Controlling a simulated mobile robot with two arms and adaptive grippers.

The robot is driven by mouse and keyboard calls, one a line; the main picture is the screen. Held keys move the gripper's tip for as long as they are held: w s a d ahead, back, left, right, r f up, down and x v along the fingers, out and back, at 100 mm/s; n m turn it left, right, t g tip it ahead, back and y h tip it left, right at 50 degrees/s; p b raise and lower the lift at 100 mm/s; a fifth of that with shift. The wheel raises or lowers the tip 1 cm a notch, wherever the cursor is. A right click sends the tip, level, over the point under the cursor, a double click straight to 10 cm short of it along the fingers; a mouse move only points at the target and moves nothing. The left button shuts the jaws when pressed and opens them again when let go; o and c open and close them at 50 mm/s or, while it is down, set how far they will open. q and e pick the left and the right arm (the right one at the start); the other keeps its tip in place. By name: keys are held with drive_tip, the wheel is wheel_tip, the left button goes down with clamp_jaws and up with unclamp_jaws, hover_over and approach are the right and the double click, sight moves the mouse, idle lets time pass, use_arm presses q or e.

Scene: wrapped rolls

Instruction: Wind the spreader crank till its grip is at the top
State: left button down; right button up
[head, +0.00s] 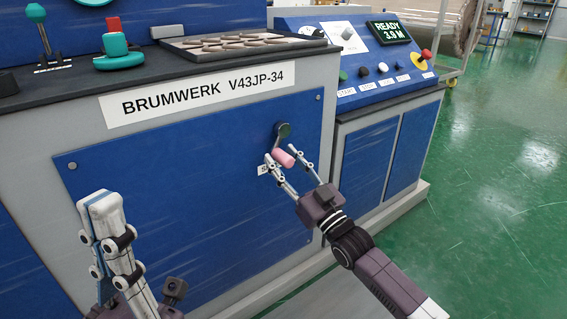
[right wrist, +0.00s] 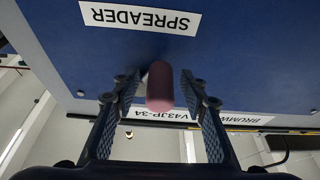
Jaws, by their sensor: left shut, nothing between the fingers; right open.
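The spreader crank has a dark round hub (head: 284,131) on the blue front panel, with a short arm hanging down from it. Its pink grip (head: 284,158) is at the lower end, below the hub, and sticks out from the panel. My right gripper (head: 290,159) is open with a finger on each side of the grip. In the right wrist view the pink grip (right wrist: 160,87) stands between the two open fingers, with a gap visible at each side. My left gripper (head: 101,203) is shut and empty, low at the left, away from the crank.
A SPREADER label (right wrist: 140,17) is on the panel, upside down in the right wrist view. Above are a worktop (head: 60,88) with a teal lever (head: 42,30) and a control console (head: 375,85) with buttons. Green floor (head: 490,200) is open at right.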

drive_tip(key=shift+r, duration=0.1)
clamp_jaws()
drive_tip(key=shift+a, duration=0.1)
idle(0.4)
